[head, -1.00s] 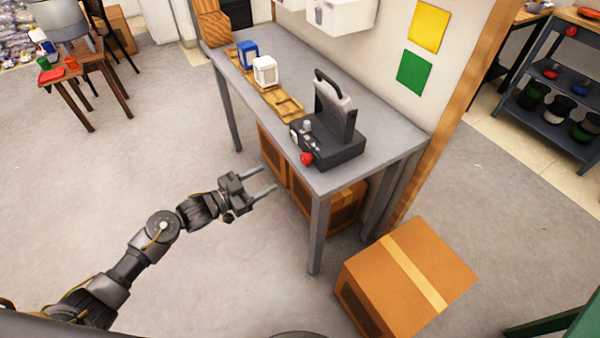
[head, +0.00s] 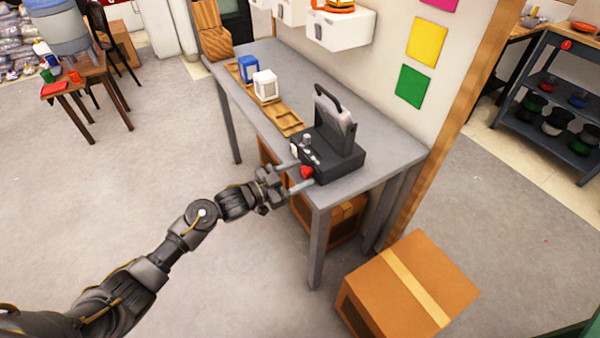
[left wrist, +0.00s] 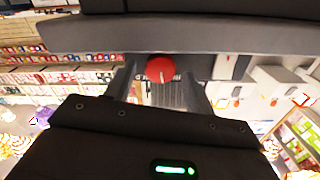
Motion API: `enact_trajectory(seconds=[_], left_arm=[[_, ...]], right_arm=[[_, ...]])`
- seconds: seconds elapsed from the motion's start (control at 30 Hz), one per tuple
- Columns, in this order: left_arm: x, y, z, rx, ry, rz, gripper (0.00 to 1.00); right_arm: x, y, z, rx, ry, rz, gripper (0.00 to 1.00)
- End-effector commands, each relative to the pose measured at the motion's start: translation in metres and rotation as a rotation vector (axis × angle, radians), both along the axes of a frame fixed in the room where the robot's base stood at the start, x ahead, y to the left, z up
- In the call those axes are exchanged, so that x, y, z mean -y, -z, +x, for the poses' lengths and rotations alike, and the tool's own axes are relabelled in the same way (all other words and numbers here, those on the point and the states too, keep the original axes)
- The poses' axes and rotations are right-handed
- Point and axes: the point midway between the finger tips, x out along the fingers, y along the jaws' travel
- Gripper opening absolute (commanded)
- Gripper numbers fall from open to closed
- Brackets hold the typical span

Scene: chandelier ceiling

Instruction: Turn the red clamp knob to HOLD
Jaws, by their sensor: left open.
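The red clamp knob (head: 307,172) is on the front face of a dark grey device (head: 335,158) that stands on a grey table. My left gripper (head: 299,175) is open at the front of the device, with its fingers to either side of the knob. In the left wrist view the red knob (left wrist: 160,69) shows between the two fingers, with a light mark on its face. Lettering behind it is partly hidden and cannot be read in full. I cannot tell whether the fingers touch the knob. My right gripper is not in view.
The grey table (head: 385,145) also holds a wooden tray (head: 285,119), a white dispenser (head: 265,86) and a blue one (head: 248,62). A cardboard box (head: 408,285) stands on the floor at the right front.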

Motion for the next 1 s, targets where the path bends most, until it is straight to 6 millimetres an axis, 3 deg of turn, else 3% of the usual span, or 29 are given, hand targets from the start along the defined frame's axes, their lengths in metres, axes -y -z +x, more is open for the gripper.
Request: enact_trajectory(seconds=[0.4,0.73,0.87,1.0], left_arm=[[0.007,0.0,0.005,-0.001,0.001,0.001,0.54],[0.007,0.0,0.005,-0.001,0.0,0.001,0.11],[0.007,0.002,0.005,0.024,0.001,0.019,0.09],[0.008,0.004,0.004,0.158,0.001,0.115,0.09]], right_arm=[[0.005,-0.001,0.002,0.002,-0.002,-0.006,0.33],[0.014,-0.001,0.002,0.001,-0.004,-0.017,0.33],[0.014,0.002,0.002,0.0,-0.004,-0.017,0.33],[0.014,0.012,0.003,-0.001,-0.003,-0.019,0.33]])
